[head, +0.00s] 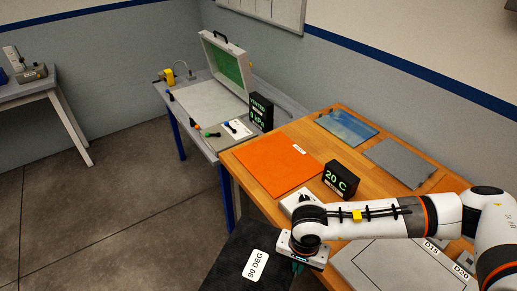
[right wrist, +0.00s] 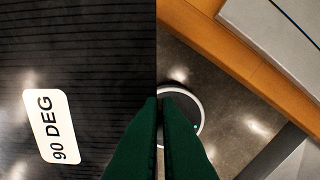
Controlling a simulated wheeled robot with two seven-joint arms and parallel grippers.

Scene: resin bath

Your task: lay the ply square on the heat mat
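The ply square (head: 235,258) is a black ribbed sheet with a white "90 DEG" label. It shows at the bottom of the head view, in front of the wooden table, and fills the left half of the right wrist view (right wrist: 80,70). My right gripper (head: 298,267) is shut on its right edge; its green fingers (right wrist: 165,98) are close together there. The heat mat (head: 275,163) is a flat orange square on the wooden table, bare, with a small white label. It lies beyond the ply square. My left gripper is not in view.
A black "20 C" display (head: 341,179) stands right of the mat. A blue sheet (head: 346,127) and a grey plate (head: 399,161) lie at the back of the table. A vented case (head: 226,66) with open lid stands on the table behind. Floor shows below the table edge.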

